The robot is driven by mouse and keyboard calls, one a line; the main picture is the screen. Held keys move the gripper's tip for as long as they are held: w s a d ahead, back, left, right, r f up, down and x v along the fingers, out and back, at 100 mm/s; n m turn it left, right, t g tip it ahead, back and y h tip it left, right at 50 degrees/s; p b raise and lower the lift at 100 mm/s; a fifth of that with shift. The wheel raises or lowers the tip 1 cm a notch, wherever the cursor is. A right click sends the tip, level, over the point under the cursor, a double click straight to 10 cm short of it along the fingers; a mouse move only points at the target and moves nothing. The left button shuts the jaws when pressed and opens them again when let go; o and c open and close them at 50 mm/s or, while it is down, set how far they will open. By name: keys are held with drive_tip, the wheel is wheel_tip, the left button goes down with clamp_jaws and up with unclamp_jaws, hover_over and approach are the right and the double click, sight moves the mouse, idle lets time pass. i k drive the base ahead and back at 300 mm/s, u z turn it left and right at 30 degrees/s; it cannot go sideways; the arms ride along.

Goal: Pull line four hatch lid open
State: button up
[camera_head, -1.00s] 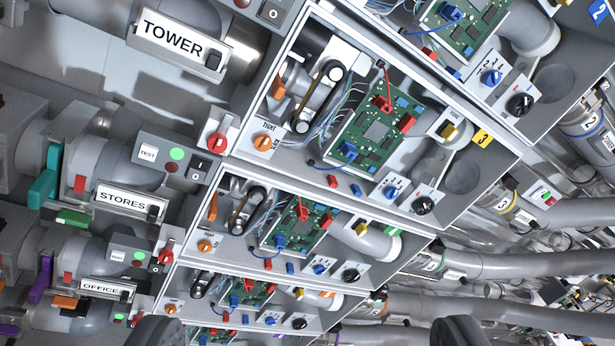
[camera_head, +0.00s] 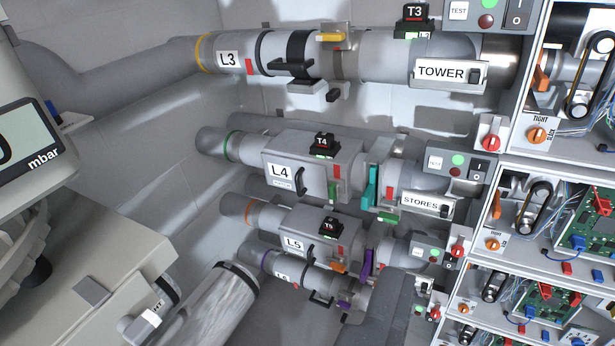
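The line four hatch is a grey boxy housing on the L4 pipe (camera_head: 226,147), near the middle of the view. Its lid (camera_head: 275,160) carries the L4 label and a dark upright handle (camera_head: 302,181) at its right, and it looks shut. A dark grey rounded shape (camera_head: 385,312) at the bottom right of centre may be part of my gripper. I cannot make out two fingertips. It is below and apart from the L4 handle and covers part of the lowest lines.
The L3 pipe (camera_head: 375,58) runs above, and the L5 housing (camera_head: 300,232) sits close below. A teal lever (camera_head: 371,187) stands right of L4. Open electronics boxes (camera_head: 508,160) line the right side. A mbar display (camera_head: 28,145) is at the left. The floor at left centre looks clear.

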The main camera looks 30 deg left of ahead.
sight(302, 177)
drive_tip(key=k, duration=1.1)
drive_tip(key=z, duration=0.45)
drive_tip(key=i, duration=1.75)
drive_tip(key=u, duration=0.6)
